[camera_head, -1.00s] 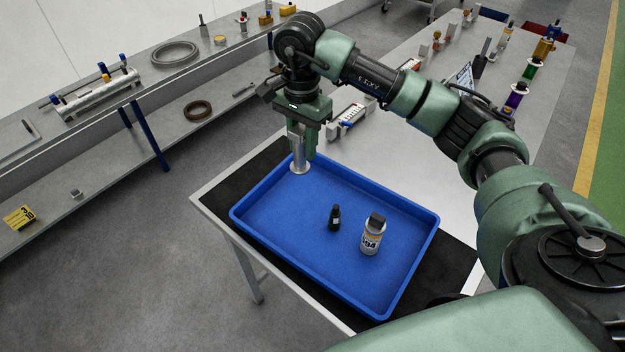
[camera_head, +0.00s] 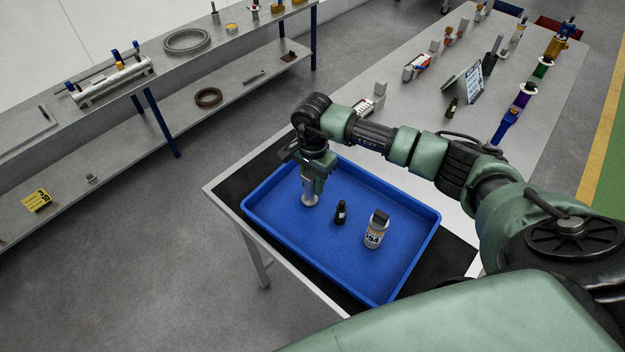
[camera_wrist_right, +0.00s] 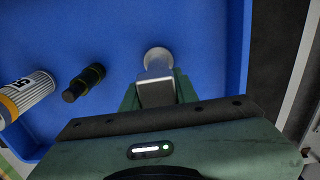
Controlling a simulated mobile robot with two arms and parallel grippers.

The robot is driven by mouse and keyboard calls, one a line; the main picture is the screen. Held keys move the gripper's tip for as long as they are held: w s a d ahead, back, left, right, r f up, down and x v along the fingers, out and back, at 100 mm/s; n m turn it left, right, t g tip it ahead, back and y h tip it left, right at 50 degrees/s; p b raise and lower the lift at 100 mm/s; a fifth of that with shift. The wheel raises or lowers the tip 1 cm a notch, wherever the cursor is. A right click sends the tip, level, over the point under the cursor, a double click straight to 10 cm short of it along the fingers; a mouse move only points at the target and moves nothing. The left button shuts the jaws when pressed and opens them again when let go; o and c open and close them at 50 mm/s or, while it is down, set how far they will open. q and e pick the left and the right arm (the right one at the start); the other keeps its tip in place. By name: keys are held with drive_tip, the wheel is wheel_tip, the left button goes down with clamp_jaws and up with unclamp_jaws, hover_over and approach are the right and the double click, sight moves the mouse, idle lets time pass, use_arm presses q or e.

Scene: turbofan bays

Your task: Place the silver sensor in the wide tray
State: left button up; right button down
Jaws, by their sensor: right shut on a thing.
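The silver sensor (camera_head: 309,196) is a small metal piece with a round flanged lower end. My right gripper (camera_head: 312,183) is shut on it and holds it upright over the far left part of the wide blue tray (camera_head: 275,238). In the right wrist view the sensor (camera_wrist_right: 157,77) sticks out from between the fingers (camera_wrist_right: 157,92), with the blue tray floor (camera_wrist_right: 110,30) behind it. I cannot tell whether its lower end touches the tray floor. My left gripper is not in view.
The tray lies on a black mat (camera_head: 232,187) at the table's near end. A tablet on a stand (camera_head: 466,83) and several parts stand farther back.

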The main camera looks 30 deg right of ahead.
drive_tip(key=shift+f, duration=0.15)
drive_tip(key=c, duration=1.1)
unclamp_jaws()
drive_tip(key=shift+r, duration=0.35)
wheel_tip(320, 180, up, 10)
drive_tip(key=b, duration=0.4)
drive_tip(key=shift+r, duration=0.15)
drive_tip(key=shift+r+b, duration=0.3)
drive_tip(key=shift+r, duration=0.45)
drive_tip(key=shift+s+a+f, duration=0.1)
